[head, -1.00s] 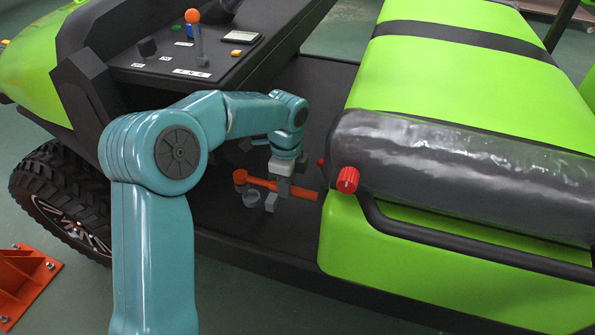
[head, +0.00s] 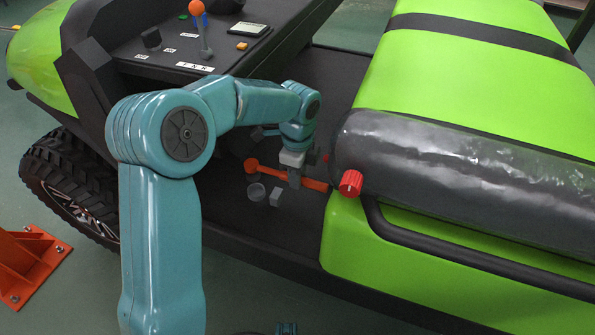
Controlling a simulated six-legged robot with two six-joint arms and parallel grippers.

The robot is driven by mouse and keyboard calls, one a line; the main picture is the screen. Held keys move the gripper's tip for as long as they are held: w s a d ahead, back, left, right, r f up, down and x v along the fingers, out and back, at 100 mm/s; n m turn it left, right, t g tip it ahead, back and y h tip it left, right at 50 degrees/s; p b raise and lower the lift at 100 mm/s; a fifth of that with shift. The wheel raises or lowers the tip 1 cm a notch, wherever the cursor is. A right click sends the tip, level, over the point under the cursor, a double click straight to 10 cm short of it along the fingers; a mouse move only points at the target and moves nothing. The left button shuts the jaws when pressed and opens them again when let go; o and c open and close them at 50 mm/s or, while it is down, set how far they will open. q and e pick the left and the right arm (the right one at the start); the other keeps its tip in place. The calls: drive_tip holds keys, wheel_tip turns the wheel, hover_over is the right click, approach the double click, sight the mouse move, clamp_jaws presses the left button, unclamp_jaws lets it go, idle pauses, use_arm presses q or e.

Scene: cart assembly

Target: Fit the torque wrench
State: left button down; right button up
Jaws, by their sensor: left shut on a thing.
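The orange torque wrench (head: 316,184) lies roughly level across the picture over the dark cart floor, its round head (head: 251,166) at the left end. My left gripper (head: 295,181) is shut on its handle, with the fingers pointing down. The handle's right end is close to the green seat base. I cannot tell whether the wrench touches the floor.
A clear ring or cup (head: 257,192) and a small grey block (head: 277,197) are just below the wrench. A red knob (head: 351,183) sticks out of the seat side at right. The dashboard (head: 180,55) with an orange-topped lever (head: 197,8) is behind.

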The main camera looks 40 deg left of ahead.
use_arm(q)
drive_tip(key=shift+f+b, duration=0.6)
drive_tip(key=shift+f, duration=0.05)
drive_tip(key=shift+f+b, duration=0.8)
drive_tip(key=shift+f, duration=0.75)
drive_tip(key=shift+r+p, duration=0.1)
drive_tip(key=shift+p, duration=0.4)
drive_tip(key=shift+f, duration=0.25)
drive_tip(key=shift+f+b, duration=0.6)
drive_tip(key=shift+f, duration=0.75)
